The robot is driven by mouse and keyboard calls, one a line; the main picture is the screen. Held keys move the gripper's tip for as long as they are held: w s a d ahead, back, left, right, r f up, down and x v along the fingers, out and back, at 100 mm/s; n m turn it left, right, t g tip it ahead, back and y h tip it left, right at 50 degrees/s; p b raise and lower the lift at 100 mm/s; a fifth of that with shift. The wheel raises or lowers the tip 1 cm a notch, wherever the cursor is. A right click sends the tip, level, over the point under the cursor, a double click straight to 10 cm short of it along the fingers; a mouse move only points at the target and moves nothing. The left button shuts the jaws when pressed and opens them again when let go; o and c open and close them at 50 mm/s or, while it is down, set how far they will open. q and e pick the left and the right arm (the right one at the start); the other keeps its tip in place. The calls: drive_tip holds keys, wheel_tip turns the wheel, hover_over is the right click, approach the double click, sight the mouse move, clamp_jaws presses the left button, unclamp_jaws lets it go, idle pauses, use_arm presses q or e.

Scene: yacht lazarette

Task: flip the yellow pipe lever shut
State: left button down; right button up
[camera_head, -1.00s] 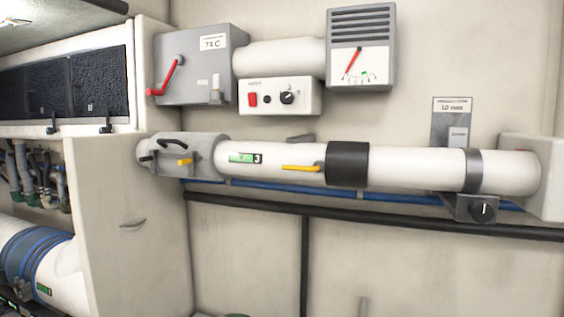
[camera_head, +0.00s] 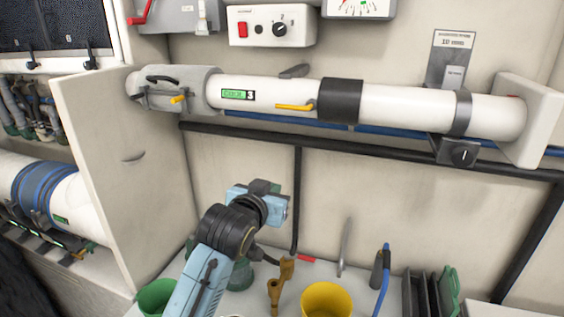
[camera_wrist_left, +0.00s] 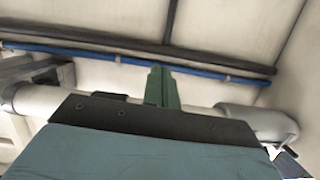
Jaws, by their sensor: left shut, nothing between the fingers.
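The yellow pipe lever (camera_head: 294,107) sits on the front of the white pipe (camera_head: 420,108), just left of the black band. It lies roughly along the pipe, with its free end pointing left. My left gripper (camera_head: 264,187) is below the pipe and lever, in front of the wall, apart from both. In the left wrist view its green fingers (camera_wrist_left: 161,86) are together with nothing between them. The white pipe (camera_wrist_left: 200,110) passes behind them there, partly hidden by the gripper body. The lever cannot be made out in that view. My right gripper is not in view.
A second small yellow handle (camera_head: 179,99) is on the grey collar at the pipe's left. A blue pipe (camera_head: 385,130) and a black rail (camera_head: 400,156) run below. A yellow cup (camera_head: 327,300) and a green cup (camera_head: 157,297) stand low in front. The wall beneath is mostly clear.

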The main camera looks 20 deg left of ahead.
use_arm(q)
drive_tip(key=s+r+t, duration=0.2)
drive_tip(key=r, duration=0.8)
drive_tip(key=s+r+t+p, duration=0.1)
drive_tip(key=r+t, duration=0.1)
drive_tip(key=r, duration=0.8)
drive_tip(key=shift+s+r+n, duration=0.3)
drive_tip(key=shift+s+r, duration=0.05)
drive_tip(key=shift+s, duration=0.05)
drive_tip(key=shift+w, duration=0.1)
drive_tip(key=w+r+p, duration=0.2)
drive_tip(key=w+p, duration=0.1)
drive_tip(key=w, duration=0.7)
drive_tip(key=f, duration=0.2)
drive_tip(key=s+f, duration=0.1)
drive_tip(key=f, duration=0.1)
drive_tip(key=shift+d+f, duration=0.2)
drive_tip(key=shift+f, duration=0.1)
